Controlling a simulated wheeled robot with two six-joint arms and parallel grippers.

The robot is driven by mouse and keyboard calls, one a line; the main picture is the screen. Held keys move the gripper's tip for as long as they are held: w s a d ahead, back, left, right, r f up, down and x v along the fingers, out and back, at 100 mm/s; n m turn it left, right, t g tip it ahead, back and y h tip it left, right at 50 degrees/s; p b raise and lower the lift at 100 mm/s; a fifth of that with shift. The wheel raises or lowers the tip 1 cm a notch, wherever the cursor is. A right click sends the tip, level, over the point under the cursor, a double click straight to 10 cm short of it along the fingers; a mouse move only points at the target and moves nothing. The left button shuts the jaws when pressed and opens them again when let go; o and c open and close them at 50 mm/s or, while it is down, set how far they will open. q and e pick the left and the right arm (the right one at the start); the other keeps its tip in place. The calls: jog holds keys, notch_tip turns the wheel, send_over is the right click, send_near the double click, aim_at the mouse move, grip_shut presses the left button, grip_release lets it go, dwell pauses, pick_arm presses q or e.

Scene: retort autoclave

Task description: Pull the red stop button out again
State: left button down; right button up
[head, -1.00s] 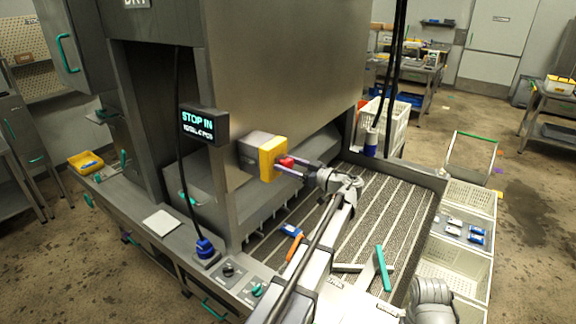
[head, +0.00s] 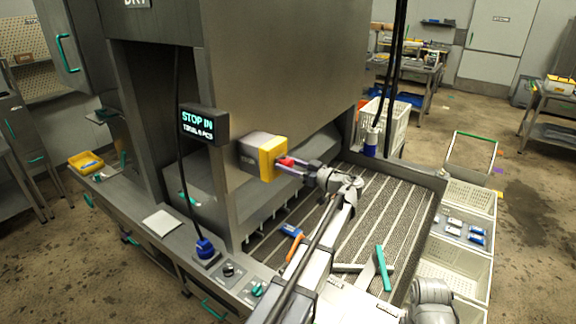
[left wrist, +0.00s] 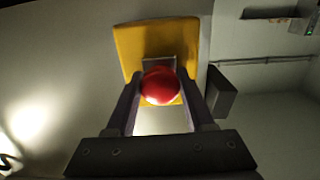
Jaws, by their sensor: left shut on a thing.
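The red stop button (head: 285,161) sticks out from the yellow face (head: 267,160) of a grey box (head: 250,152) on the machine's side. In the left wrist view the round red button (left wrist: 160,86) lies between my two fingers, with the yellow plate (left wrist: 157,40) behind it. My left gripper (head: 287,167) is shut on the button, one finger at each side. A small black display (head: 198,124) reads "STOP IN", with a second line below. My right gripper is not seen.
The slatted grey bed (head: 385,215) lies below my left arm. A blue-and-orange tool (head: 292,232) and a teal-handled tool (head: 383,268) lie there. White crates (head: 455,262) stand at the right. The machine's large grey wall (head: 290,70) rises behind the button box.

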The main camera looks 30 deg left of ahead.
pick_arm(q)
jog(key=shift+d, duration=0.1)
jog(key=shift+d, duration=0.7)
jog(key=c, duration=0.7)
grip_release()
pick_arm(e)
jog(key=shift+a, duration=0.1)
pick_arm(q)
jog(key=o, duration=0.3)
jog(key=shift+d, duration=0.1)
jog(key=shift+o, duration=0.6)
jog(key=d, duration=0.7)
jog(key=shift+s+d, duration=0.3)
jog(key=shift+s, duration=0.05)
jog(key=shift+f, duration=0.1)
